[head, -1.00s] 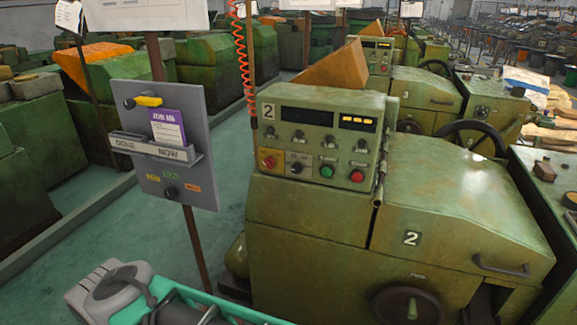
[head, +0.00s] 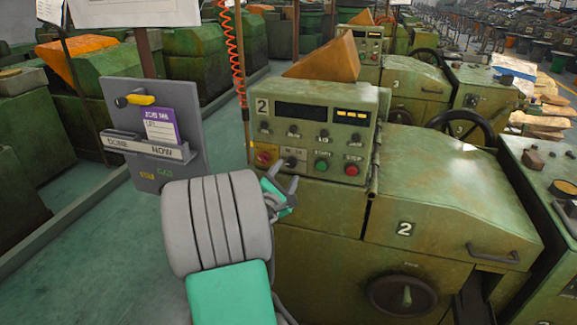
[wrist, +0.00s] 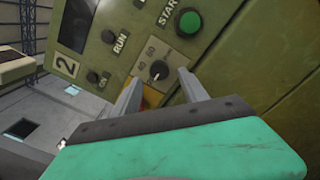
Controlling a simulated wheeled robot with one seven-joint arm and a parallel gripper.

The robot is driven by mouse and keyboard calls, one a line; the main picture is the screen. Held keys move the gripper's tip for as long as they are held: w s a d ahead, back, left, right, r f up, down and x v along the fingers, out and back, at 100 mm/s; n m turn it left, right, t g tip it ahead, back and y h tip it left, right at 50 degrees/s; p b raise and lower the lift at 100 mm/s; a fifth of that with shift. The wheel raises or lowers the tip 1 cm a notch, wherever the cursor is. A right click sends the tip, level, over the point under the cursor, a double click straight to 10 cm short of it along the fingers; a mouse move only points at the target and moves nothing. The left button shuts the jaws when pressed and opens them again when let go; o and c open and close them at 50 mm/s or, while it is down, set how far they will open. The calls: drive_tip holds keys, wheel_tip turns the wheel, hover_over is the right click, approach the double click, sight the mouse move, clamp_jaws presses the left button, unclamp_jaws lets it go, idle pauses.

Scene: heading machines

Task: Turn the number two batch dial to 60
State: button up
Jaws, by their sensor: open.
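The machine marked 2 (head: 405,229) has a green control panel (head: 325,104). A small black dial (head: 290,162) with scale marks sits in the panel's lower row, left of the green start button (head: 321,166). It also shows in the wrist view (wrist: 159,69), with a pale pointer mark; its exact setting is too small to read. My gripper (head: 284,182) is open and empty just in front of the panel's lower left. In the wrist view my gripper's fingers (wrist: 160,80) stand on either side below the dial, apparently short of it.
A red stop button (head: 352,169) and several black knobs are close by on the panel. A red-and-yellow switch (head: 264,156) lies just left of the dial. A grey card board (head: 153,135) stands left of my arm. An orange coiled hose (head: 236,55) hangs behind.

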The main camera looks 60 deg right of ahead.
sight(290, 165)
drive_tip(key=d, duration=0.3)
drive_tip(key=shift+w+d, duration=0.25)
drive_tip(key=shift+c, duration=0.2)
clamp_jaws()
